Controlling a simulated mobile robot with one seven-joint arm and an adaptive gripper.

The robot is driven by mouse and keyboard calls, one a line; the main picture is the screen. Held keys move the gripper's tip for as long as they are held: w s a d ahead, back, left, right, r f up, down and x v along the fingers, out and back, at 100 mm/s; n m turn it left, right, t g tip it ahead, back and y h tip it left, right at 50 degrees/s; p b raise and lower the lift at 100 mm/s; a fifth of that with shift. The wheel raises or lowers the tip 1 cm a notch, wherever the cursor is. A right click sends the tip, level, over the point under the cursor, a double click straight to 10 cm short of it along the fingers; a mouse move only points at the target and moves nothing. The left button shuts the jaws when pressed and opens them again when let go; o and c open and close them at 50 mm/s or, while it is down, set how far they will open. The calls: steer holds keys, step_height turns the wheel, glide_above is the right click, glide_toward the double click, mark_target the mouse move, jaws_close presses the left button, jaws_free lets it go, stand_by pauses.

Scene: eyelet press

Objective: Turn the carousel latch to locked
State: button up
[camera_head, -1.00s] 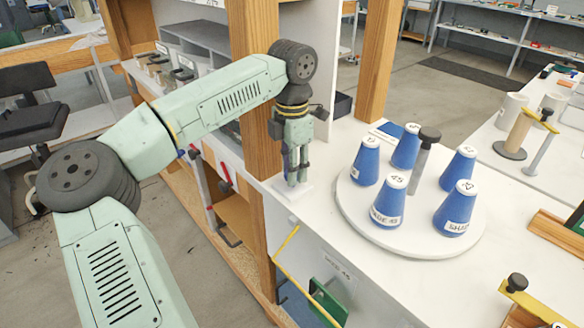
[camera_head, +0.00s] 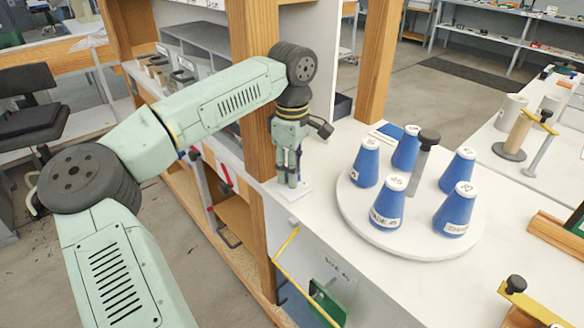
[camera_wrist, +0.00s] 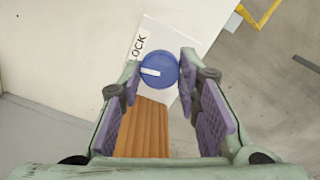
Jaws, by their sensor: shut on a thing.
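The carousel latch is a round blue knob (camera_wrist: 158,70) with a white pointer line, seen in the wrist view on a white plate (camera_wrist: 160,32) with partly hidden lettering that reads "OCK". The pointer lies roughly crosswise, toward the left side of the picture. My gripper (camera_wrist: 160,72) has its purple-padded fingers on both sides of the knob and is shut on it. In the head view my gripper (camera_head: 291,184) points down at the plate (camera_head: 292,192) on the counter, and its fingers hide the knob. The carousel (camera_head: 365,230) is a round white turntable carrying several blue cones.
A dark-topped post (camera_head: 426,150) rises from the carousel's middle. A wooden upright (camera_head: 255,90) stands close behind my gripper. A yellow bar (camera_head: 290,262) and a green part (camera_head: 328,304) are at the counter's front. Bare white counter lies between the plate and carousel.

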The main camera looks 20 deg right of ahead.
steer(key=shift+m, duration=1)
steer(key=o, duration=1.1)
steer(key=shift+o, duration=0.2)
steer(key=shift+r, duration=0.15)
step_height(320, 180, up, 12)
